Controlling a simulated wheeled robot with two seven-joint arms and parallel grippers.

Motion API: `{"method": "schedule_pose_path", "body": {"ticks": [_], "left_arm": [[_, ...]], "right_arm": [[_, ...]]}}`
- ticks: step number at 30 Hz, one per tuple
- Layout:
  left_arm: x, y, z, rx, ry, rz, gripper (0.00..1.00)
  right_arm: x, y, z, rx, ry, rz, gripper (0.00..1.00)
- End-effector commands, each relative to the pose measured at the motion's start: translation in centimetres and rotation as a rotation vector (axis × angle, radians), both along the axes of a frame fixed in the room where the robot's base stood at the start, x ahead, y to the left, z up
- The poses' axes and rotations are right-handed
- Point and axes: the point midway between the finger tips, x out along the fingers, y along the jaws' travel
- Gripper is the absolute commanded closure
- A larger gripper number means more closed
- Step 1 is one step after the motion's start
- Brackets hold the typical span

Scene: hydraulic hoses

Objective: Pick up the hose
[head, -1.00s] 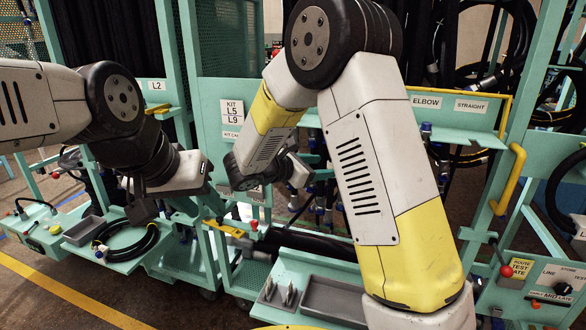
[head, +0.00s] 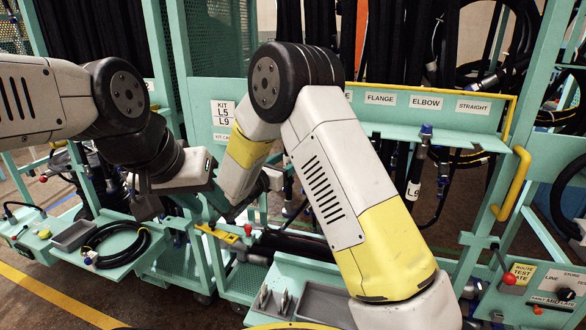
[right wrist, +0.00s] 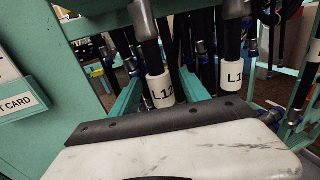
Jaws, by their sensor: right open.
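Black hoses with white tags hang in the rack. In the right wrist view one tagged L12 (right wrist: 160,88) and another with a partly cut-off tag (right wrist: 231,72) hang just beyond the pale body of my right gripper, apparently not gripped. In the head view a hose tagged L9 (head: 413,188) hangs under the shelf, right of my right forearm. My right gripper (head: 271,180) is open, mostly hidden behind its arm at the rack. My left gripper (head: 147,200) is over the left carts; its jaws are too dark to read. A coiled black hose (head: 143,245) lies on the lower left tray.
A teal shelf (head: 455,132) labelled FLANGE, ELBOW and STRAIGHT runs across the right. A yellow handle (head: 515,185) and a route test panel (head: 548,290) stand at far right. A grey bin (head: 318,302) sits low in front. Open floor (head: 40,300) shows at lower left.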

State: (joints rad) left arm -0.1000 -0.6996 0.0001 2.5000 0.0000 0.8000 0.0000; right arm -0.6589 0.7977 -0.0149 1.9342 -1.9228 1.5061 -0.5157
Motion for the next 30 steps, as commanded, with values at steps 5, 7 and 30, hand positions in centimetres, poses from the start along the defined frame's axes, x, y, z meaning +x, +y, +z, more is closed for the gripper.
{"method": "schedule_pose_path", "body": {"ticks": [5,7,30], "left_arm": [[-0.01,0.00,0.01,0.000,0.000,0.000,0.64],[0.00,0.00,0.02,0.000,-0.001,0.000,0.64],[-0.01,0.00,0.01,0.000,0.000,0.000,0.64]], "right_arm": [[0.14,-0.08,-0.05,0.001,0.001,0.004,0.46],[0.13,-0.09,-0.05,0.001,0.001,0.004,0.46],[0.15,-0.10,0.08,0.001,-0.002,0.003,1.00]]}}
